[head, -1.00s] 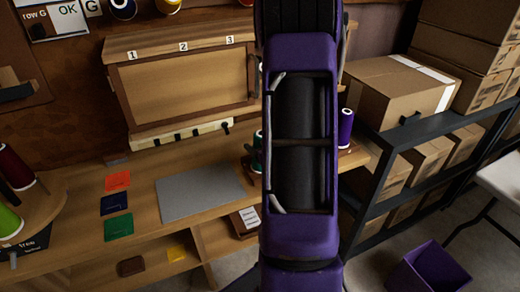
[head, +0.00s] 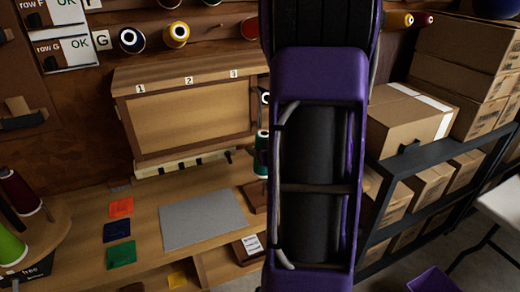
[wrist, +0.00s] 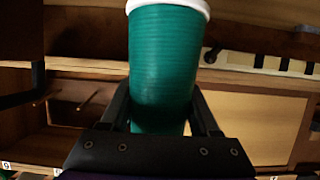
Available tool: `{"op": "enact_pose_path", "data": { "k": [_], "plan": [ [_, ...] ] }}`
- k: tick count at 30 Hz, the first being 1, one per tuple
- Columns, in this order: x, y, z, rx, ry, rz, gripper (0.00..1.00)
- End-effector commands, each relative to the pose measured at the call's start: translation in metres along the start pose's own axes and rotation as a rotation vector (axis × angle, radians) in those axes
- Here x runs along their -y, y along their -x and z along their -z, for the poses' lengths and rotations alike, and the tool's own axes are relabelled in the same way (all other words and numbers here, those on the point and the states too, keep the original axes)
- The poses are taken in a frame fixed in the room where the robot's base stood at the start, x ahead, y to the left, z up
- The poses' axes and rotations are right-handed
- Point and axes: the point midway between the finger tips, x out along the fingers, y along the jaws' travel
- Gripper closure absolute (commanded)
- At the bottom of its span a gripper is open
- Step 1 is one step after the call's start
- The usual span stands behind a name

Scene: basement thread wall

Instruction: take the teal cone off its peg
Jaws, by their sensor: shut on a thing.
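The teal cone (wrist: 163,62) stands between my gripper's fingers in the wrist view, its white-rimmed end toward the top of that picture. My gripper (wrist: 162,118) is shut on it. In the head view a strip of the teal cone (head: 262,153) shows just left of my arm, above a wooden stand (head: 255,196). Its lower end appears above the stand's board. My arm hides the rest of the cone, the stand's right part and my gripper there. I cannot tell whether a peg is still inside the cone.
A wooden panel numbered 1 to 3 (head: 185,115) is close behind and left of the cone, with a hooked rail (head: 180,165) below. A grey mat (head: 203,219) lies on the bench. A dark shelf with cardboard boxes (head: 405,118) stands right.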

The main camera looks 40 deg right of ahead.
Motion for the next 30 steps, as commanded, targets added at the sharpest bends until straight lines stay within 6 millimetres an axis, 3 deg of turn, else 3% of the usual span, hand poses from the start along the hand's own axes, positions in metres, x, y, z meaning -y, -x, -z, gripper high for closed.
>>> {"op": "enact_pose_path", "data": {
  "k": [15,30],
  "plan": [
    [0.000,0.015,0.038,-0.001,0.000,0.000,1.00],
    [0.000,0.015,0.037,-0.001,0.000,0.000,1.00]
  ]
}}
